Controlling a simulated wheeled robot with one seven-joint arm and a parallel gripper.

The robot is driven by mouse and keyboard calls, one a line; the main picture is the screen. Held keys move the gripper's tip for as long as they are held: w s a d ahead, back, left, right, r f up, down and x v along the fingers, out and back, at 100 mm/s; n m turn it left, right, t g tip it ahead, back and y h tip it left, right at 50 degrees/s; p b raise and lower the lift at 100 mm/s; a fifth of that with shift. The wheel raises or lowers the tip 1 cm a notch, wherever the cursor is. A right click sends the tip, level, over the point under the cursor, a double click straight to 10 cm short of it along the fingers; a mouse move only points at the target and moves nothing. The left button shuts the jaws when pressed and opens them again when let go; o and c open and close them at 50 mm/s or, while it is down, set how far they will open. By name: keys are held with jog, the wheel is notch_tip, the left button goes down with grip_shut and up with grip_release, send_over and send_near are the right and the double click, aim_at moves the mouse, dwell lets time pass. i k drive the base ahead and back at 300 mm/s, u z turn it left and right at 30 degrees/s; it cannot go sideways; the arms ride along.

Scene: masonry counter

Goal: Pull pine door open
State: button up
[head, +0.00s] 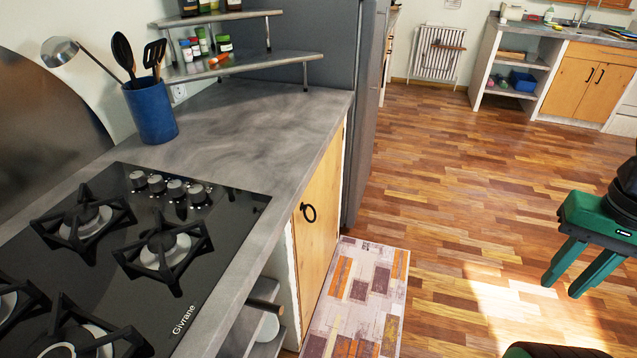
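The pine door (318,226) is in the front of the masonry counter, below the grey worktop and seen at a steep angle. It looks closed. A black ring handle (308,212) sits near its upper left edge. My green gripper (580,272) is at the right side of the head view, out over the wooden floor and well apart from the door. Its two fingers point down and left with a gap between them, and nothing shows between them.
A black gas hob (150,215) and a blue utensil pot (150,110) stand on the worktop (262,120). A patterned mat (360,300) lies before the door. A tall grey fridge (362,110) stands beyond it. Open floor (460,190) lies between gripper and counter.

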aim_at(315, 217)
jog(key=u, duration=2.35)
jog(key=k, duration=1.05)
jog(key=z, duration=1.75)
jog(key=i, duration=1)
jog(key=u, duration=0.05)
